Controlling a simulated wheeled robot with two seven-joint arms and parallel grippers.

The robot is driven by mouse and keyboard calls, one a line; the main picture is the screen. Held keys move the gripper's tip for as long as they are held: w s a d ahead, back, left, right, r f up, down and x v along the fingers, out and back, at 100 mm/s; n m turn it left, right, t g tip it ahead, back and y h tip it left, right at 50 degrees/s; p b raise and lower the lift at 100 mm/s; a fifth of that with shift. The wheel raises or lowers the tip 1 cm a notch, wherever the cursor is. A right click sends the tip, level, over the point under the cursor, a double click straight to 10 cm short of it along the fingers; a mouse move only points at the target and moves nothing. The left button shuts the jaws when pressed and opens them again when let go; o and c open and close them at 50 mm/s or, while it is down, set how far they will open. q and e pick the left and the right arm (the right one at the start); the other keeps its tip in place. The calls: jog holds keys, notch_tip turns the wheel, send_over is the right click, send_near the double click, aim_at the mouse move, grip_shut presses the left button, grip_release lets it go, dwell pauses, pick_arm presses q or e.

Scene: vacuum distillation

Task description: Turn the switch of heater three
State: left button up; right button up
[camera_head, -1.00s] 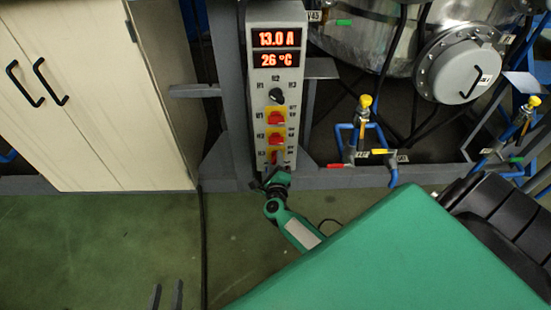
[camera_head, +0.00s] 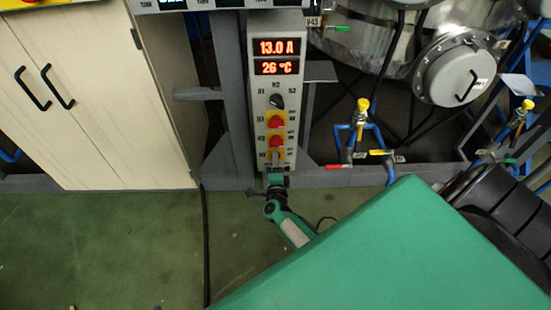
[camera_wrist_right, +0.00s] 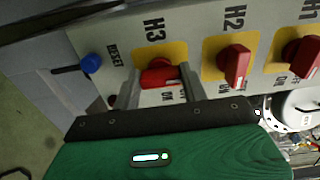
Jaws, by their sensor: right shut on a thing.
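The heater three switch, a red knob (camera_wrist_right: 160,77) on a yellow plate marked H3, is in the right wrist view. Its yellow plate also shows low on the grey control panel in the head view (camera_head: 278,154), with the knob mostly hidden by my gripper. My right gripper (camera_wrist_right: 159,86) is shut on the H3 knob, one finger on each side of it. In the head view my right gripper (camera_head: 277,166) stands at the foot of the panel, its arm coming from the lower right. My left gripper is not in view.
Red knobs H2 (camera_wrist_right: 236,65) and H1 (camera_wrist_right: 303,58) sit close beside H3, and a blue reset button (camera_wrist_right: 91,63) is on the other side. The panel displays (camera_head: 277,57) read 13.0 A and 26 °C. A cream cabinet (camera_head: 110,110) stands left; valves and pipes stand right.

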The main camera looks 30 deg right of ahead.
dwell(0.3)
jog(key=o, duration=1)
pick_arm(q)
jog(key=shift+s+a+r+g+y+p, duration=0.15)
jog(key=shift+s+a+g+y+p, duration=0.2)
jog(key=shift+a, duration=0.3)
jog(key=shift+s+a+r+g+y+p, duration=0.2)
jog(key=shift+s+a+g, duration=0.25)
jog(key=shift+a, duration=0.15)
pick_arm(e)
jog(key=v, duration=1.3)
jog(key=shift+s+a, duration=0.2)
jog(key=shift+s, duration=0.15)
